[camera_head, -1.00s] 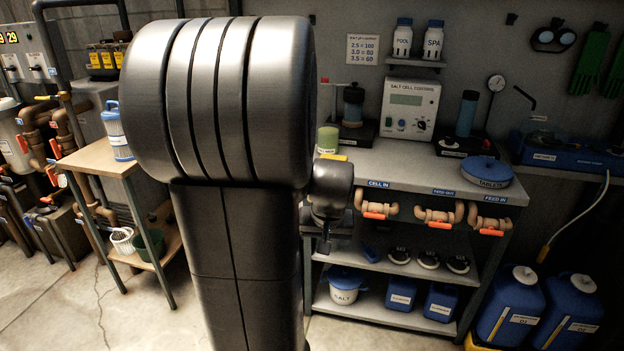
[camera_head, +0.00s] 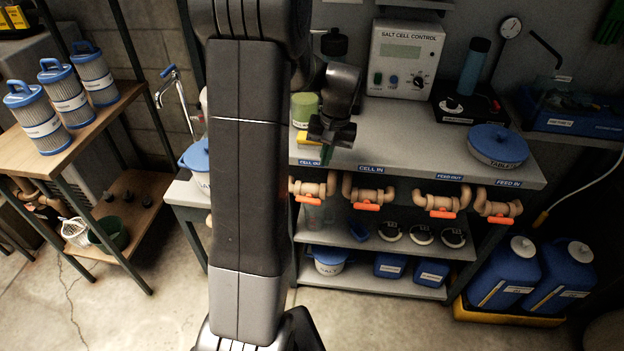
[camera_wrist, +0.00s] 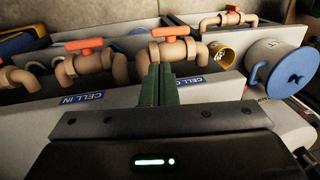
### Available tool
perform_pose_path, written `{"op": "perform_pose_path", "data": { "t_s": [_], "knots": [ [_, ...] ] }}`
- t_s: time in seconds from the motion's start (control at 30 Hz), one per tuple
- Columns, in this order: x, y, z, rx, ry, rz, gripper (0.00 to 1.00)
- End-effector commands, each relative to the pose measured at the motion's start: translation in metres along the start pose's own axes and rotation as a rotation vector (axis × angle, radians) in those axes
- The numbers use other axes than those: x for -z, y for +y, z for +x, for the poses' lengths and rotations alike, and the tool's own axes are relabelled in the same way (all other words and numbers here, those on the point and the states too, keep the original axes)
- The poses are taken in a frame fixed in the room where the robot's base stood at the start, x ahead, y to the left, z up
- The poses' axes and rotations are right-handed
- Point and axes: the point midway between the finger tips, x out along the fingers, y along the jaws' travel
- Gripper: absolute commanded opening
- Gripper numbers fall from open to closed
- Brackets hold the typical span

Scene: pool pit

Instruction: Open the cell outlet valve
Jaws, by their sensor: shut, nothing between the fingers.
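The cell outlet valve (camera_head: 325,188), a tan pipe bend with an orange handle (camera_head: 306,199), sits under the "CELL OUT" label (camera_head: 308,162) at the left end of the bench front. It is partly behind my arm. My gripper (camera_head: 327,154) is above the bench's front edge, just above this valve, apart from it as far as I can tell. In the wrist view my shut, empty green fingers (camera_wrist: 160,84) overlap the lower part of the valve (camera_wrist: 183,52). Its orange handle (camera_wrist: 170,31) lies across the picture beyond the fingertips.
The cell in valve (camera_head: 347,190) is close beside it. The feed out valve (camera_head: 425,202) and feed in valve (camera_head: 482,206) are farther right. The salt cell control box (camera_head: 404,58) stands on the bench. A blue-lidded white bucket (camera_wrist: 267,62) shows in the wrist view.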

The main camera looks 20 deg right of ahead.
Motion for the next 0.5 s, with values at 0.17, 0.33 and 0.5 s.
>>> {"op": "perform_pose_path", "data": {
  "t_s": [0.17,0.33,0.5],
  "knots": [
    [0.000,0.001,0.000,0.000,-0.001,0.001,0.00],
    [0.000,0.000,0.001,0.000,-0.001,0.001,0.00],
    [0.000,0.000,0.015,0.001,-0.004,0.000,0.00]
  ]
}}
